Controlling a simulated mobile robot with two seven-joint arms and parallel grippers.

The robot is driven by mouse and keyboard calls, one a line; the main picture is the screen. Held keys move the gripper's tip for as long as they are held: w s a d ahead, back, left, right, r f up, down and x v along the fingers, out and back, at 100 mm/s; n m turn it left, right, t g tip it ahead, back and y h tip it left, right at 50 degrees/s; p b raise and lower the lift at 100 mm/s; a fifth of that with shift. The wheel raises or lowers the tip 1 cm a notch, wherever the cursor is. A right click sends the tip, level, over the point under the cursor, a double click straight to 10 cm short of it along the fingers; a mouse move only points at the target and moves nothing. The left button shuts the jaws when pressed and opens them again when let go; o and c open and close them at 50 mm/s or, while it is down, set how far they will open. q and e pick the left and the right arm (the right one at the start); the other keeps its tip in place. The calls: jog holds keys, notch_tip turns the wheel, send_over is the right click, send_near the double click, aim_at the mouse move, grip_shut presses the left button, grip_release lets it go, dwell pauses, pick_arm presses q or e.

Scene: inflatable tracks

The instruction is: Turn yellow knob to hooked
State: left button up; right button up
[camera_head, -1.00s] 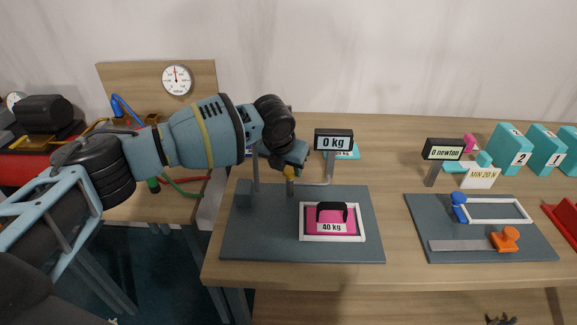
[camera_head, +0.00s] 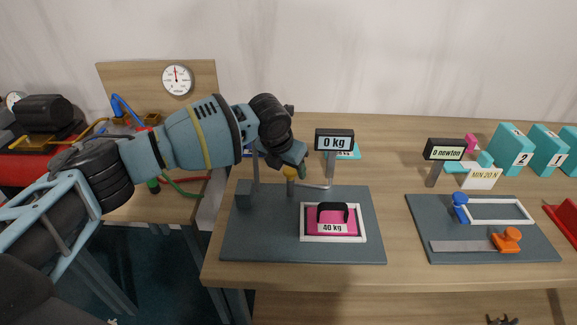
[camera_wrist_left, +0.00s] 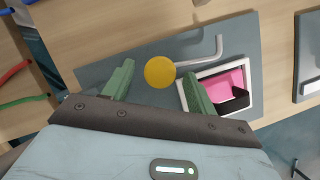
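The yellow knob (camera_wrist_left: 160,72) shows as a round disc in the left wrist view, between the two green fingers of my left gripper (camera_wrist_left: 158,88). The fingers stand apart, with a gap to the knob on each side. In the head view the knob (camera_head: 290,172) sits on a short post, partly hidden by my left gripper (camera_head: 297,165) just above it. A grey bent rod (camera_wrist_left: 205,55) runs from beside the knob. A pink block marked 40 kg (camera_head: 333,223), with a black handle, lies in a white frame on the grey board (camera_head: 260,240). My right gripper is at most a dark bit at the bottom edge.
A display reading 0 kg (camera_head: 334,140) stands behind the knob. To the right lies another board (camera_head: 430,215) with an orange knob (camera_head: 507,239) and a "0 newton" display (camera_head: 444,149). Bare table lies between the two boards.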

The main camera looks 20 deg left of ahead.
pick_arm(q)
jog(key=v, duration=0.7)
jog(key=shift+s+r+p, duration=0.2)
jog(key=shift+r+p, duration=0.1)
jog(key=shift+r, duration=0.1)
pick_arm(e)
jog(key=shift+w+d+r, duration=0.15)
jog(key=shift+w+r, duration=0.15)
jog(key=shift+r, duration=0.1)
pick_arm(q)
jog(key=shift+a+n, duration=0.1)
jog(key=shift+n, duration=0.2)
